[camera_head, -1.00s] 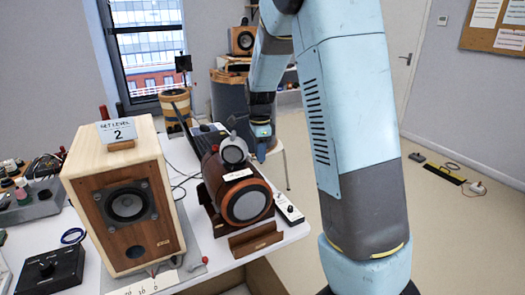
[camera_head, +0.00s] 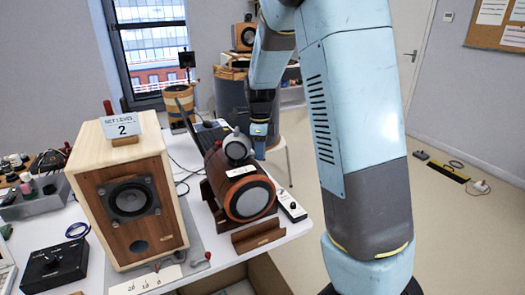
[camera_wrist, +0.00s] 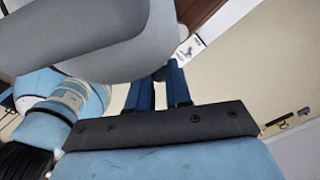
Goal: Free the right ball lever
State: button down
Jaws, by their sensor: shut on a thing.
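A wooden barrel-shaped speaker (camera_head: 218,175) lies in a cradle near the table's right edge, its pale round cone (camera_head: 249,198) facing front. A small grey pod (camera_head: 237,147) sits on top of it. My gripper (camera_head: 258,147) points down just right of and behind the pod. In the wrist view, my blue fingers (camera_wrist: 160,82) are close together beside the large grey curved side of the pod (camera_wrist: 110,45). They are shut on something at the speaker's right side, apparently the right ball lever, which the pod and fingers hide.
A light wooden box speaker (camera_head: 130,205) with a card reading 2 stands left of the barrel speaker. A white control strip (camera_head: 291,206) lies at the table's right edge. A brown wooden stand (camera_head: 257,236) is in front. The floor to the right is mostly clear.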

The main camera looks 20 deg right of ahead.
jog(key=shift+w+a, duration=0.1)
jog(key=shift+w, duration=0.05)
jog(key=c, duration=1)
grip_release()
jog(key=shift+c, duration=0.2)
jog(key=shift+r, duration=0.1)
notch_tip(320, 180, up, 14)
jog(key=shift+f, duration=0.25)
